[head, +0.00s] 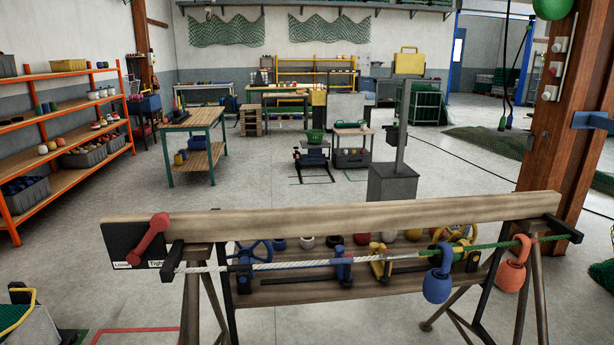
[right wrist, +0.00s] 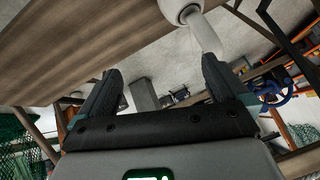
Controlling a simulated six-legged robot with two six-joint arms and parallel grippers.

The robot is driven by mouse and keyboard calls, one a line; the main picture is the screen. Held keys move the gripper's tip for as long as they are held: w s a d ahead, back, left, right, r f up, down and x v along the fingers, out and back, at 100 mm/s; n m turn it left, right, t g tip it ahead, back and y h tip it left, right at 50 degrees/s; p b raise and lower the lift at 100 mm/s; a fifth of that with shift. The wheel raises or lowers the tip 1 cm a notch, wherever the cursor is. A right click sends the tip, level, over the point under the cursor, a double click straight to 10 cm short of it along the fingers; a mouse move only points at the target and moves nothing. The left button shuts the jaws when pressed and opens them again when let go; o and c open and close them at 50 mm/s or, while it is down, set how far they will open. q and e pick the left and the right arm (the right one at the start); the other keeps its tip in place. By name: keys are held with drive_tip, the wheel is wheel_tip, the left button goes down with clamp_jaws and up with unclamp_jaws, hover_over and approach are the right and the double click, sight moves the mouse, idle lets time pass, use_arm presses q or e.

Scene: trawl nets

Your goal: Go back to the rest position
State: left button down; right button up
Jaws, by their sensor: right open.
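My right gripper (right wrist: 158,88) shows in the right wrist view. Its two dark fingers are spread wide apart, and nothing is held between them. A wooden beam (right wrist: 70,50) crosses the upper left of that view, and a blue handwheel (right wrist: 272,88) shows at the right. Neither gripper shows in the head view, and my left gripper is in no view.
In the head view a trestle with a wooden beam (head: 340,219) spans the front. It carries a red lever (head: 149,236), a rope, a blue float (head: 437,286) and a red float (head: 511,274). Orange shelves (head: 70,160) stand left. Open floor lies behind.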

drive_tip(key=s+a+f+g+y, duration=0.1)
drive_tip(key=s+a+f+g, duration=0.2)
drive_tip(key=s+f, duration=0.3)
drive_tip(key=s+a+f+g, duration=0.4)
drive_tip(key=s+a+f, duration=0.1)
drive_tip(key=s, duration=1)
drive_tip(key=shift+a+f+y, duration=0.35)
drive_tip(key=shift+a+y, duration=0.05)
drive_tip(key=shift+a, duration=0.4)
